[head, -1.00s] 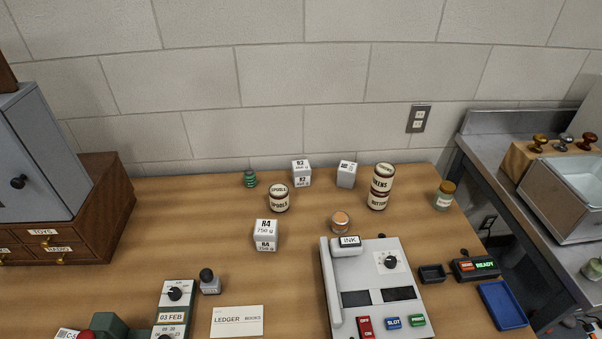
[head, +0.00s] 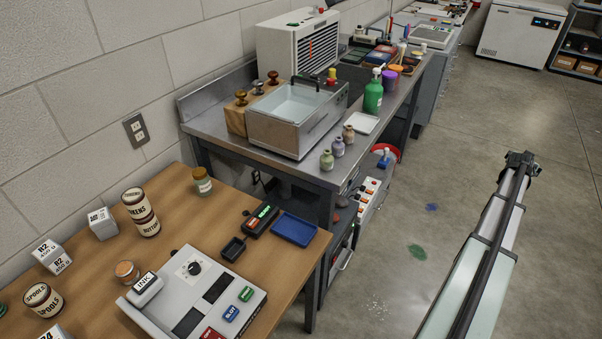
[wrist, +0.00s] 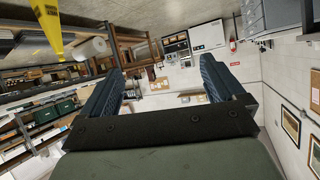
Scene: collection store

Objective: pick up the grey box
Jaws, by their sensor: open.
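A small light grey box (head: 102,223) with a dark label stands on the wooden table, near the wall, in the left part of the head view. It stands between a white box marked R2 (head: 52,257) and a stack of two round tins (head: 140,212). The grey box does not show in the wrist view. My gripper (wrist: 160,77) shows in the wrist view with two blue fingers wide apart and nothing between them. It points out into the room, away from the table things.
A grey machine with buttons (head: 205,290), a small jar (head: 127,271), a blue tray (head: 294,229) and a spools tin (head: 43,300) share the table. The floor (head: 420,190) at right is mostly clear.

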